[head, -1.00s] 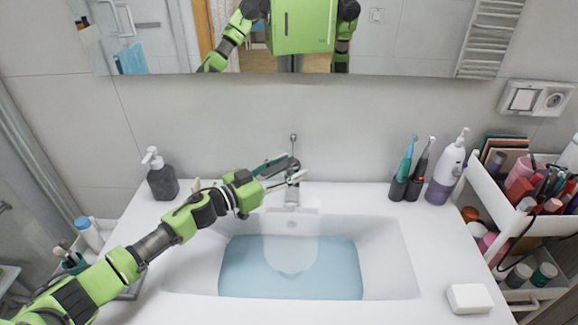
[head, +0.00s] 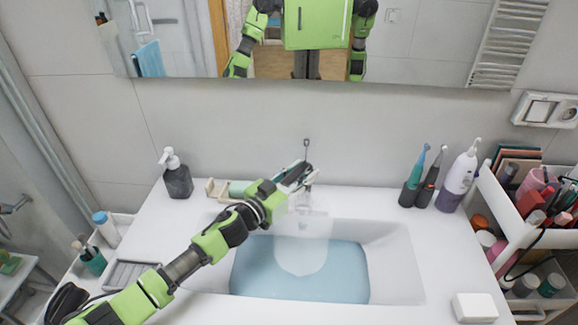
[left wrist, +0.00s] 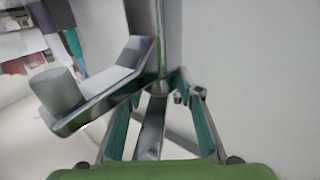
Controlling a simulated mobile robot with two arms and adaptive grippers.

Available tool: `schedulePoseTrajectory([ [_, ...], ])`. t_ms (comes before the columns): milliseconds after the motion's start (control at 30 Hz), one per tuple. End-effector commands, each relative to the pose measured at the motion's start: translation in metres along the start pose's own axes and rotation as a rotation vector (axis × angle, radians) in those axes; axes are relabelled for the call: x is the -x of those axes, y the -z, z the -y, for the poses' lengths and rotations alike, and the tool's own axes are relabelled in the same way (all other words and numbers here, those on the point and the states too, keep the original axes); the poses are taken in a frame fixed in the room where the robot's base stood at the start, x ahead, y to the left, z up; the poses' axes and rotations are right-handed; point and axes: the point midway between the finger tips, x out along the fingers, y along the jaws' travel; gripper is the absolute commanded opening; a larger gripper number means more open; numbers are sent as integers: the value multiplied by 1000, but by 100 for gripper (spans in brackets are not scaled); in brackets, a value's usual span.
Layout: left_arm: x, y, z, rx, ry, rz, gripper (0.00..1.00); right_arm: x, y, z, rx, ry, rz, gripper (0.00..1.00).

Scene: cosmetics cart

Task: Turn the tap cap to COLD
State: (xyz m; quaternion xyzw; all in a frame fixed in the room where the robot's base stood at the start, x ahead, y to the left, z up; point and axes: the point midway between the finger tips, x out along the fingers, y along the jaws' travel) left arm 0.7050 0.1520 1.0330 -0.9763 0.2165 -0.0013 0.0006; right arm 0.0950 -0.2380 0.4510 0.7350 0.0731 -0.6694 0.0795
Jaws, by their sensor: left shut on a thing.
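The chrome tap (head: 304,200) stands behind the basin, with a thin upright rod (head: 306,149) at its top. My left gripper (head: 302,172) is at the top of the tap, shut on its cap. In the head view the fingers hide most of the cap. In the left wrist view the teal-sided fingers (left wrist: 164,88) close in on both sides of the chrome tap, and the tap's spout (left wrist: 112,80) reaches out to the left. No COLD marking can be read. My right gripper is not in view.
The basin (head: 395,262) holds bluish water. A grey soap dispenser (head: 178,180) stands at the left. Toothbrushes (head: 416,175), a white-purple bottle (head: 458,178) and a full cart (head: 500,215) are at the right. A white block (head: 475,307) lies at the front right.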

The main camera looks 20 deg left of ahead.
Motion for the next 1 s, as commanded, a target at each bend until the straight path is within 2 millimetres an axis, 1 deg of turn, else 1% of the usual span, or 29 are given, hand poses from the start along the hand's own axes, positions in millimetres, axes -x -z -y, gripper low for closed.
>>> schedulePoseTrajectory([
  [100, 0, 1, -2, 9, 96, -5, 0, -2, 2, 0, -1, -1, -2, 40],
  [200, 0, 1, 0, 6, 145, -3, 0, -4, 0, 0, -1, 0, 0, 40],
  [333, 1, 1, 1, 2, 173, 0, 0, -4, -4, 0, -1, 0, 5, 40],
  [600, 1, 2, 1, 0, 175, 1, 0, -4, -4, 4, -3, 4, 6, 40],
  [633, 1, 2, 1, 0, 175, 1, 35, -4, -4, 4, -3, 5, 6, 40],
  [700, 1, 1, 1, 0, 175, 1, 50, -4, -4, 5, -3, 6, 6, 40],
  [1000, 1, 0, 1, 1, 175, 4, 50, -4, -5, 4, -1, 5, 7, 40],
])
